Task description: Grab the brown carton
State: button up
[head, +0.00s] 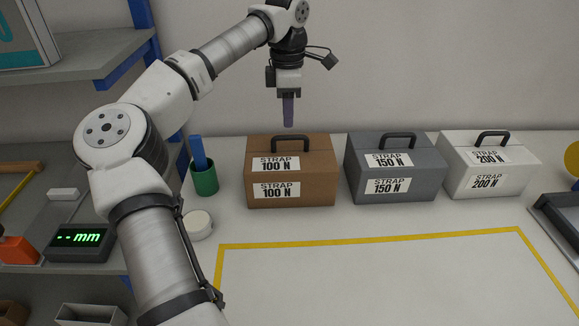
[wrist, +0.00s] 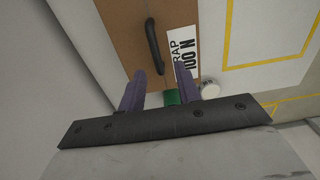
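The brown carton (head: 318,188) stands upright on the white table, with a dark handle (head: 290,138) on top and "STRAP 100 N" labels on its sloped and front faces. My gripper (head: 288,125) points down just above the carton's handle, with a small gap between. In the wrist view, the carton (wrist: 122,25) and its handle (wrist: 154,46) lie ahead of my two purple fingers. The fingers (wrist: 160,69) are apart with nothing held between them.
A grey case (head: 410,183) marked 150 N and a white case (head: 512,180) marked 200 N stand to the right. A green cup (head: 204,181) and a white round piece (head: 198,225) are at the left. A yellow-taped area (head: 370,239) in front is clear.

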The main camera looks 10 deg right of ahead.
aim_at(290, 137)
jog(key=shift+w+d+f+p, duration=0.15)
jog(key=shift+f+p, duration=0.45)
jog(key=shift+f, duration=1.4)
jog(key=shift+w+d+f+p, duration=0.15)
jog(key=shift+f+p, duration=0.4)
jog(key=shift+f, duration=1.4)
jog(key=shift+s, duration=0.1)
grip_shut()
jog(key=shift+r, duration=0.15)
